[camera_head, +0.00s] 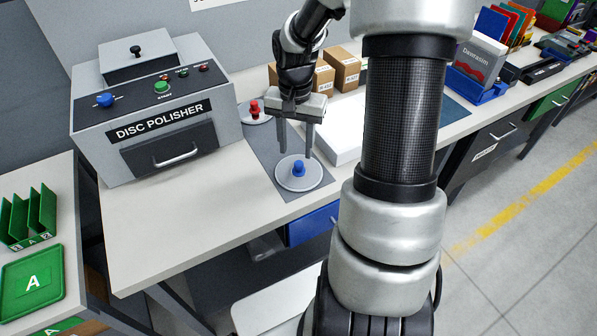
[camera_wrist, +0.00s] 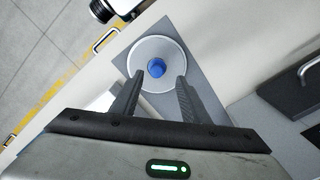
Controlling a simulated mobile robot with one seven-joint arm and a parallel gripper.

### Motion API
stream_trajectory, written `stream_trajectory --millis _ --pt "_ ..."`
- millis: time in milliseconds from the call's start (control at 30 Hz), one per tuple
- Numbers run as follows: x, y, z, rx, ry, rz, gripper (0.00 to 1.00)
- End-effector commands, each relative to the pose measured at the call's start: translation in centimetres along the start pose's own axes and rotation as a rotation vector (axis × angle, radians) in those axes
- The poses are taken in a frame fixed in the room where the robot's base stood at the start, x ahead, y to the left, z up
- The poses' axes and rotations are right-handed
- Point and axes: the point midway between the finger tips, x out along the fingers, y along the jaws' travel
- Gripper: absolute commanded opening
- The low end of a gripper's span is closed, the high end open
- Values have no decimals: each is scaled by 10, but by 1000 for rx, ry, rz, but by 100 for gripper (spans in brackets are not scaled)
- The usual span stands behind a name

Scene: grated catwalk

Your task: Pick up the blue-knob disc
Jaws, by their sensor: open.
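The blue-knob disc (camera_head: 299,175) is a pale round plate with a blue knob in its middle. It lies flat on a grey mat (camera_head: 262,150) near the front edge of the workbench. My gripper (camera_head: 296,152) points down just above the disc, its two fingers apart and empty. In the wrist view the disc (camera_wrist: 158,64) lies beyond the fingertips of my gripper (camera_wrist: 163,78), with the blue knob roughly in line with the gap between them. A red-knob disc (camera_head: 254,112) lies behind, at the back of the mat.
The disc polisher (camera_head: 160,110) stands to the left on the bench. Cardboard boxes (camera_head: 343,68) and a white flat block (camera_head: 345,135) are behind and right of my gripper. A green tray marked A (camera_head: 32,282) is on the left table. The bench front left is clear.

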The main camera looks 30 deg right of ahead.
Motion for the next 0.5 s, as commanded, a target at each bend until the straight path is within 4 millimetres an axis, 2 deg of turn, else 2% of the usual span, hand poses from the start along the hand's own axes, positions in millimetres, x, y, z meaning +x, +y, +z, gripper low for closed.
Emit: stream_trajectory --millis 300,500 --pt "41 6 1 -1 -3 0 42" --pt "53 6 0 -1 0 -1 42"
